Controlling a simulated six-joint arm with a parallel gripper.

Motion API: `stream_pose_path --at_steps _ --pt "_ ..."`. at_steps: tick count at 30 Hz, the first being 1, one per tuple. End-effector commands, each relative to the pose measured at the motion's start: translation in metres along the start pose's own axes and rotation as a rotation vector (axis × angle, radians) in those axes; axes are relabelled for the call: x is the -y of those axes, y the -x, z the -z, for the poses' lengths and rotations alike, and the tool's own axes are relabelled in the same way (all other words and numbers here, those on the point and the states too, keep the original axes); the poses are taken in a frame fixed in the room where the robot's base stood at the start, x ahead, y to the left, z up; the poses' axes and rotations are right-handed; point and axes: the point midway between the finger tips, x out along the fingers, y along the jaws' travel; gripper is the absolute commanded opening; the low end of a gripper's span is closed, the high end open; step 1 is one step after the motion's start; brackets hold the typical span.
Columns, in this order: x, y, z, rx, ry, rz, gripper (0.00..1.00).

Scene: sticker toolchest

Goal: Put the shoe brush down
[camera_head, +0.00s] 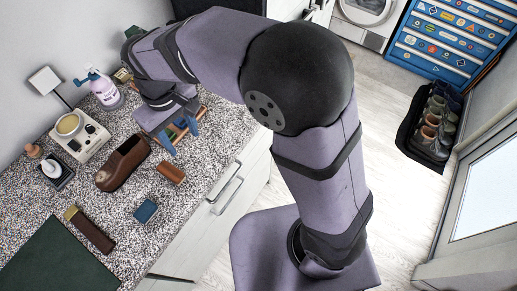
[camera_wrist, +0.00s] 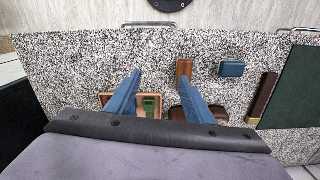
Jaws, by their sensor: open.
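My gripper (camera_wrist: 164,84) is open, its two blue fingers spread wide with nothing held between them. A reddish-brown wooden block (camera_head: 171,173), perhaps the shoe brush, lies flat on the counter, apart from the tray; in the wrist view the block (camera_wrist: 184,70) is beyond the right finger. Its bristles cannot be made out.
A brown shoe (camera_head: 122,163), a blue block (camera_head: 146,211), a long dark-brown piece with a brass-coloured end (camera_head: 92,231) and a green mat (camera_head: 55,262) lie on the speckled counter (camera_head: 185,213). A white device (camera_head: 85,143) and spray bottle (camera_head: 105,90) stand near the wall.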

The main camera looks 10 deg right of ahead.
Motion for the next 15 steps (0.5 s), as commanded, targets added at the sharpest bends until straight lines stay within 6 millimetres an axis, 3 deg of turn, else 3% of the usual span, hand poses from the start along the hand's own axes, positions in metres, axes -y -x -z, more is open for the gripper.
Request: stream_pose_path --at_steps 1,6,10,15 --pt "-0.026 -0.003 -0.015 0.002 -0.063 0.000 0.48" --pt "-0.098 -0.018 -0.079 0.001 -0.278 0.000 0.48" --pt "-0.132 -0.032 -0.134 -0.001 -0.431 -0.001 0.48" --pt "-0.149 -0.047 -0.190 -0.001 -0.577 -0.001 0.48"
